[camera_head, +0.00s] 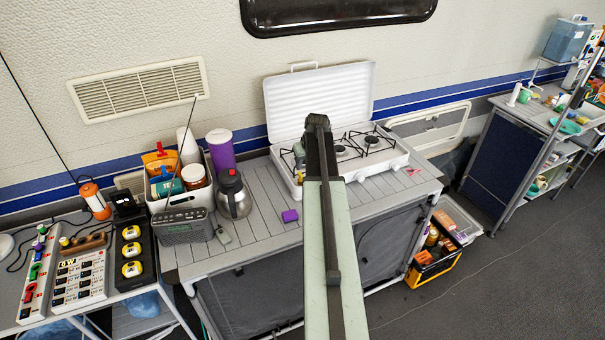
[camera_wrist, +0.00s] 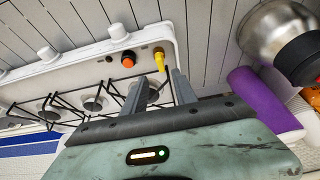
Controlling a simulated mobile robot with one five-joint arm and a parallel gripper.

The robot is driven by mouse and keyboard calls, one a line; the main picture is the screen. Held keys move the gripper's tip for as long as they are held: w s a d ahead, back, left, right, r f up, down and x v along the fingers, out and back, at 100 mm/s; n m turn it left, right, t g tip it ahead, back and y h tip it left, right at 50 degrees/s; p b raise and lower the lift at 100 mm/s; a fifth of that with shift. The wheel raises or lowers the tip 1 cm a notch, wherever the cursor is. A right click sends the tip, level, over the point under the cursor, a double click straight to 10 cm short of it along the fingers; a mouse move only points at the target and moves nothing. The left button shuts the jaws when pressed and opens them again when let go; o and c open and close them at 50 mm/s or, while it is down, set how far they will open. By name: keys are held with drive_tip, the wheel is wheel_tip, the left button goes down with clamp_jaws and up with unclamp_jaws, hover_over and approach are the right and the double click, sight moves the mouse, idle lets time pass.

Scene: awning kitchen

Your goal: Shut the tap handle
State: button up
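A yellow tap-like piece (camera_wrist: 158,54) shows at the edge of the white camping stove (camera_wrist: 100,62) in the wrist view. An orange knob with a dark base (camera_wrist: 128,60) sits beside it; I cannot tell for sure which part is the tap handle.
The stove's lid (camera_head: 320,100) stands open against the wall. On the slatted table (camera_head: 265,205) are a steel jug (camera_head: 234,200), a purple cylinder (camera_head: 220,152), a grey radio (camera_head: 185,228) and a small purple block (camera_head: 289,216). Bare tabletop lies left of the stove.

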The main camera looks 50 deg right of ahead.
sight(301, 174)
drive_tip(key=b+x, duration=0.6)
drive_tip(key=x, duration=0.1)
drive_tip(key=shift+f+b, duration=0.3)
drive_tip(key=shift+f, duration=0.05)
drive_tip(key=shift+a+r, duration=0.1)
drive_tip(key=shift+r, duration=0.05)
drive_tip(key=shift+c, duration=0.3)
